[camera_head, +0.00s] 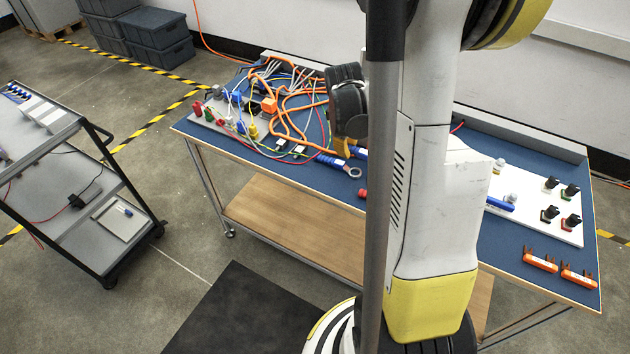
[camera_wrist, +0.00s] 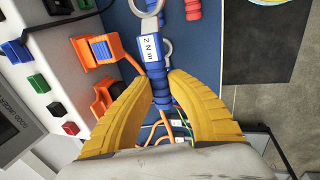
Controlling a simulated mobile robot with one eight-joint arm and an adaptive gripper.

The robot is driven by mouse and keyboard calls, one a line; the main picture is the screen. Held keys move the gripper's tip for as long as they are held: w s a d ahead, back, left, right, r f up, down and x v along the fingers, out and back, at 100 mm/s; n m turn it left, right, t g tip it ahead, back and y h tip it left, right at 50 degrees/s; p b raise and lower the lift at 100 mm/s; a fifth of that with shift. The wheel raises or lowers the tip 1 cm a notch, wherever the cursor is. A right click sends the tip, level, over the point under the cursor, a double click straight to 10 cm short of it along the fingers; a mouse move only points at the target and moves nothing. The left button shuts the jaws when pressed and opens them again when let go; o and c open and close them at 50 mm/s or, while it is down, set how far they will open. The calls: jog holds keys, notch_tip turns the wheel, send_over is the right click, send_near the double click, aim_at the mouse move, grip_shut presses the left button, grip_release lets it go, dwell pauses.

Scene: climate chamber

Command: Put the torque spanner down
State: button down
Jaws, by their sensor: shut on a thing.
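The torque spanner (camera_wrist: 150,55) has a blue handle, a white label reading "2 N m" and a grey ring end at the top of the wrist view. My gripper (camera_wrist: 166,90) has its two yellow fingers closed on the blue handle. In the head view my gripper (camera_head: 342,147) is low over the blue bench top, partly hidden by my own arm. A blue-handled tool with a ring end (camera_head: 354,172) shows just below it there. A second grey ring (camera_wrist: 167,50) shows beside the spanner. I cannot tell whether the spanner touches the bench.
A bench (camera_head: 290,171) carries orange cables (camera_head: 290,105) and coloured connectors at the left. Orange connectors (camera_wrist: 102,50) sit close left of the spanner. A trolley (camera_head: 80,170) is at left.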

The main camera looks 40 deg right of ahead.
jog(key=b, duration=0.3)
send_over(317, 176)
jog(key=f, duration=0.5)
jog(key=shift+s+a+f, duration=0.15)
jog(key=shift+a+f, duration=0.1)
notch_tip(317, 176, down, 4)
jog(key=shift+b, duration=1.05)
jog(key=shift+r, duration=0.15)
jog(key=c, duration=1.7)
grip_release()
jog(key=shift+f, duration=0.2)
jog(key=shift+c, duration=0.2)
jog(key=o, duration=0.3)
jog(key=shift+o, duration=0.2)
jog(key=shift+r, duration=0.1)
